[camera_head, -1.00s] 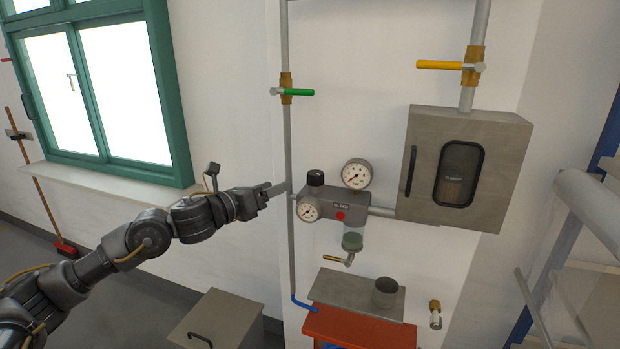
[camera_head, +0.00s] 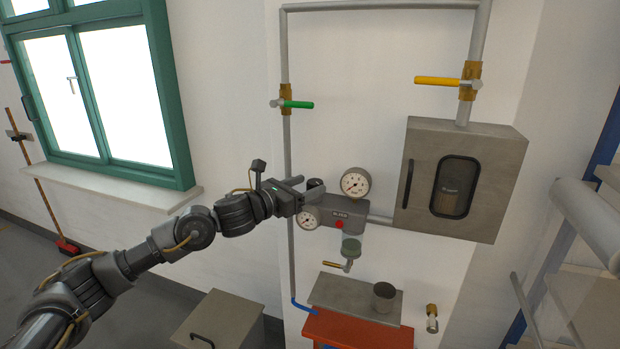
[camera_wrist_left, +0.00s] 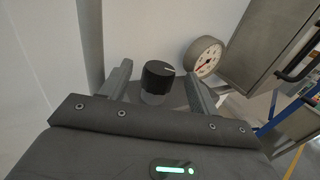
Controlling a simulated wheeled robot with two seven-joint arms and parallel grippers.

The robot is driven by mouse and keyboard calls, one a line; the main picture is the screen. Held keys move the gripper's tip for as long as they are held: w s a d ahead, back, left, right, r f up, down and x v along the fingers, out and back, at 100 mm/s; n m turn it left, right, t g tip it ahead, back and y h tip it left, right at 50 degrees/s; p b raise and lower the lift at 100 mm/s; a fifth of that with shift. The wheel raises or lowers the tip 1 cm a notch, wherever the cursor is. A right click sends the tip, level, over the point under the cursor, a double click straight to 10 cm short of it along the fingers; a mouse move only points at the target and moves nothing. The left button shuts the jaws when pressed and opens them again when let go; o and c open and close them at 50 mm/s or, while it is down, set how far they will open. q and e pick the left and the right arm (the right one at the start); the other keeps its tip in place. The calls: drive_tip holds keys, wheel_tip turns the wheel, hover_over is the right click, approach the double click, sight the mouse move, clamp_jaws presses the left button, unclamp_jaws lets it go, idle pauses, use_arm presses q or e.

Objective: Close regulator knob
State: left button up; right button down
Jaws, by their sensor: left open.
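The black regulator knob (camera_wrist_left: 158,76) has a white mark on top and stands upright on the grey regulator body (camera_head: 345,216) on the wall. In the wrist view my left gripper (camera_wrist_left: 160,84) is open, with one finger on each side of the knob and a visible gap to each. In the head view my left gripper (camera_head: 318,192) comes from the left and partly hides the knob (camera_head: 315,184). Whether the fingers are low enough to span the knob fully is hard to tell. My right gripper is not in view.
Two pressure gauges (camera_head: 355,183) (camera_head: 308,218) sit beside the knob. A vertical pipe (camera_head: 288,150) with a green-handled valve (camera_head: 297,104) runs just left of it. A grey cabinet (camera_head: 424,190) is on the right. A red button (camera_head: 339,224) and filter bowl (camera_head: 351,246) are below.

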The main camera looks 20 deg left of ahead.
use_arm(q)
drive_tip(key=shift+x, duration=0.85)
drive_tip(key=shift+c, duration=0.3)
